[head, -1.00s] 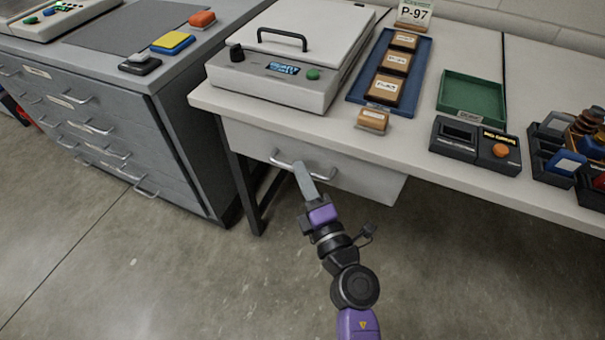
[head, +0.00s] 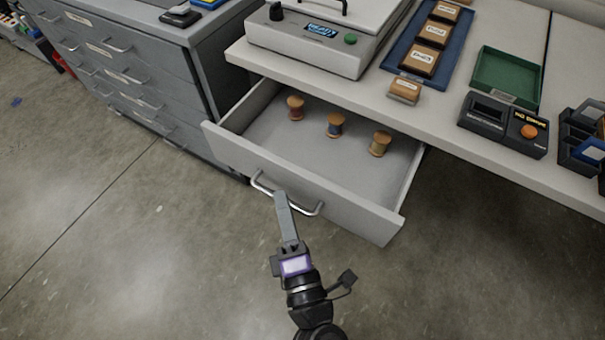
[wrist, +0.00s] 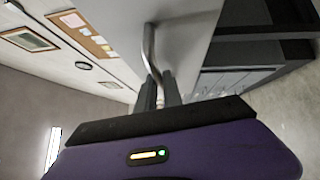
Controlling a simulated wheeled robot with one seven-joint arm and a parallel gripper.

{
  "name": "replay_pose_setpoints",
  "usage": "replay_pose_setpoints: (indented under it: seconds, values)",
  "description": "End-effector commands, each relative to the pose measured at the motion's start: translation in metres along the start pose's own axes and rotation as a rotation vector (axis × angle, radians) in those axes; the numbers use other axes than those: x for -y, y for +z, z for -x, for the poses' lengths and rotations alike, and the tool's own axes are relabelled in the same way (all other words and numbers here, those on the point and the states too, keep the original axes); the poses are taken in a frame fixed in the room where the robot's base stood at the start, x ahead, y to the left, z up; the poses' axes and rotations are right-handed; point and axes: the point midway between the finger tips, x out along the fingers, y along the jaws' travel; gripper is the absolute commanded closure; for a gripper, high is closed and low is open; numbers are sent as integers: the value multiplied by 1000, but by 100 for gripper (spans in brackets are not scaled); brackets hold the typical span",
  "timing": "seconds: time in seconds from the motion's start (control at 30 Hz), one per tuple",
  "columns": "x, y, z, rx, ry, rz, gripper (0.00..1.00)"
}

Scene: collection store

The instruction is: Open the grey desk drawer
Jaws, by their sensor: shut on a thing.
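The grey desk drawer (head: 300,192) is pulled well out from under the white desk top in the head view. Its metal handle (head: 312,211) runs across the front panel. My gripper (head: 281,197) is shut on the handle near its middle. The wrist view shows the handle (wrist: 149,45) rising between the fingers of my gripper (wrist: 158,88), in front of the pale drawer front (wrist: 187,40).
A grey cabinet (head: 120,70) with several drawers stands left of the desk. On the desk top (head: 395,108) are a white machine (head: 310,45), a blue tray (head: 384,62), a green tray (head: 507,75) and a black device (head: 503,123). The floor before the drawer is clear.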

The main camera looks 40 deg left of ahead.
Motion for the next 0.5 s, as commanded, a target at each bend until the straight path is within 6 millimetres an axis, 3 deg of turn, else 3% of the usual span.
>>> replay_pose_setpoints:
  seconds: [0.2, 0.5]
  values:
    - [-5, -31, 33, 3, -3, -2, 100]
    - [-12, -52, 54, 4, -3, -1, 100]
